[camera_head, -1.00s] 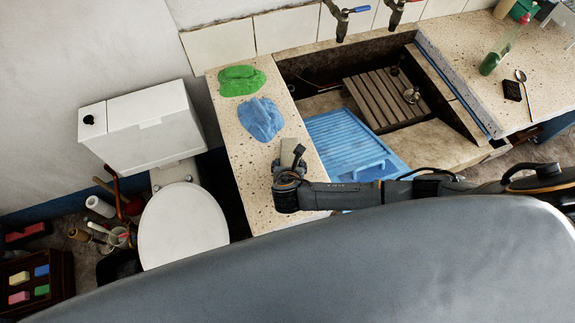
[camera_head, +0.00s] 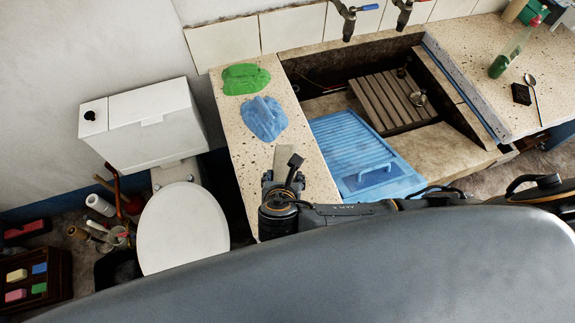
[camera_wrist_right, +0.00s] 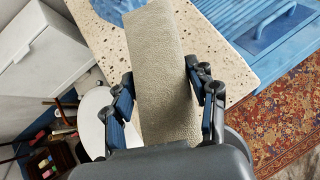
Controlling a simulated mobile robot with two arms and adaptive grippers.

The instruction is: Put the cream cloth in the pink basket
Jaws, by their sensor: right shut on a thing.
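The cream cloth (camera_wrist_right: 158,60) hangs as a long, textured strip between the fingers of my right gripper (camera_wrist_right: 160,88) in the right wrist view. The gripper is shut on it. In the head view my right gripper (camera_head: 282,182) is over the front part of the speckled counter, left of the blue drainer; only a small part of the cloth shows there. The pink basket is not in view. My left gripper is not in view.
Green (camera_head: 246,78) and blue (camera_head: 263,119) cloths lie on the speckled counter (camera_head: 228,105). A toilet (camera_head: 181,228) stands at left, near a crate (camera_head: 62,262) of coloured blocks. A patterned rug (camera_wrist_right: 283,112) covers floor at right.

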